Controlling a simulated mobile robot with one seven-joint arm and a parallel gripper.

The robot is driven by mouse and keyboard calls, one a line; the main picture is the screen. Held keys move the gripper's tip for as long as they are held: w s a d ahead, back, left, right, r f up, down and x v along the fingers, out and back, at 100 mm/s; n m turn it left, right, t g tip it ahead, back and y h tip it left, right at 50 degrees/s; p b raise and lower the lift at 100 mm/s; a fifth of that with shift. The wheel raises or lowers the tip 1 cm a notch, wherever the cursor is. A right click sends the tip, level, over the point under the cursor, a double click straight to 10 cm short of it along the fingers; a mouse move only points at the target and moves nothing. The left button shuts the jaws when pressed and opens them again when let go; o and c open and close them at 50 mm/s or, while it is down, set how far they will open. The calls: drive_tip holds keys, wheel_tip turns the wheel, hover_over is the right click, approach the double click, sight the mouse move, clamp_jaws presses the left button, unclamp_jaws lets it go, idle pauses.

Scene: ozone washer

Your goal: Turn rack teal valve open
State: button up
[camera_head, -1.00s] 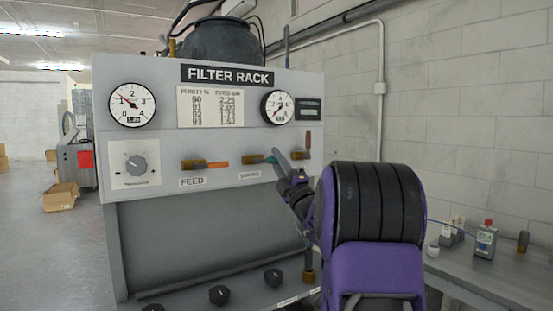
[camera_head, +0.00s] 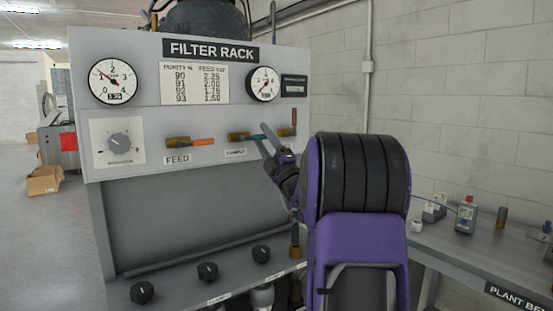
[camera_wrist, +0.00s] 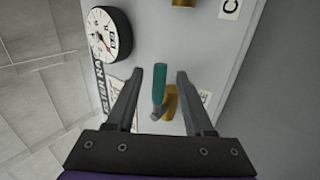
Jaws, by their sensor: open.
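The teal valve (camera_head: 240,136) is on the filter rack's front panel, with a brass body and a teal handle. In the head view my gripper's fingers partly cover its handle. In the wrist view the teal handle (camera_wrist: 159,83) points up the picture from the brass body (camera_wrist: 170,103). My gripper (camera_head: 266,141) is at the valve, open. In the wrist view the open gripper (camera_wrist: 159,74) has one finger on each side of the handle, with visible gaps. Whether the fingertips reach past the handle in depth I cannot tell.
An orange-handled feed valve (camera_head: 190,142) is to the left, and another brass valve (camera_head: 287,124) is close on the right. Gauges (camera_head: 112,81) sit above. Black knobs (camera_head: 207,271) line the lower ledge. A bench (camera_head: 470,262) with small items stands at the right.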

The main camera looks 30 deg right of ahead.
drive_tip(key=b+v, duration=0.2)
drive_tip(key=v, duration=1.4)
drive_tip(key=shift+s, duration=0.3)
drive_tip(key=shift+f, duration=0.1)
